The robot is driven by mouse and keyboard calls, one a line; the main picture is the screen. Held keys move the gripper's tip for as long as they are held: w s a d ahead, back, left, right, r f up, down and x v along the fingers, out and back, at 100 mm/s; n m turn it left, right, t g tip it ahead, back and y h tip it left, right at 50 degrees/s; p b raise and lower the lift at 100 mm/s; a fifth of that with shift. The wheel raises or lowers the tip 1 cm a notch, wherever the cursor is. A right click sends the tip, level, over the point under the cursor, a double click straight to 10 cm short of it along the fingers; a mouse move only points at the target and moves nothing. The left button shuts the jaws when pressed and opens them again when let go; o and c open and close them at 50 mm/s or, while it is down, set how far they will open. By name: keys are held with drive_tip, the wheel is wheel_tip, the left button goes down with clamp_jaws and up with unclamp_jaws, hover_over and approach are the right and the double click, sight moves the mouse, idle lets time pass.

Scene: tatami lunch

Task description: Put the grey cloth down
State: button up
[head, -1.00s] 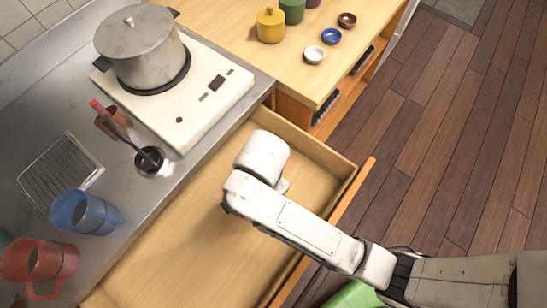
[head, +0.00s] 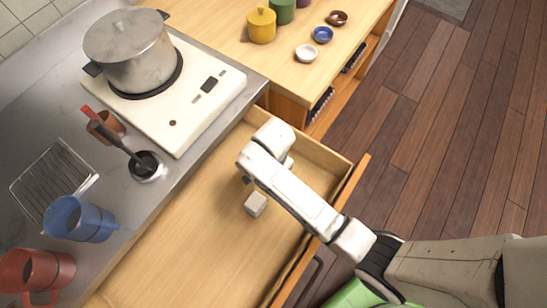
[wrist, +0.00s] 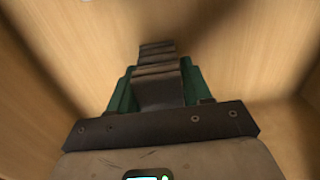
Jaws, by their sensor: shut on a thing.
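My gripper (wrist: 157,52) shows in the wrist view with its green sides and dark ribbed fingers, shut and pointing into the wooden drawer. What it is shut on is taken as the grey cloth; its outline cannot be told apart from the dark fingers. No spread-out cloth shows in either view.
A small pale grey block (head: 256,204) shows over the drawer floor beside my arm. The counter holds a pot (head: 135,50) on a hob (head: 205,105), a blue jug (head: 80,216) and a red jug (head: 38,272). The drawer's near-left floor is clear.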

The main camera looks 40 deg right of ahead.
drive_tip(key=shift+f, duration=0.15)
drive_tip(key=o, duration=0.9)
drive_tip(key=shift+o, duration=0.2)
wheel_tip(320, 180, up, 12)
drive_tip(key=shift+r+p, duration=0.15)
drive_tip(key=shift+p, duration=0.35)
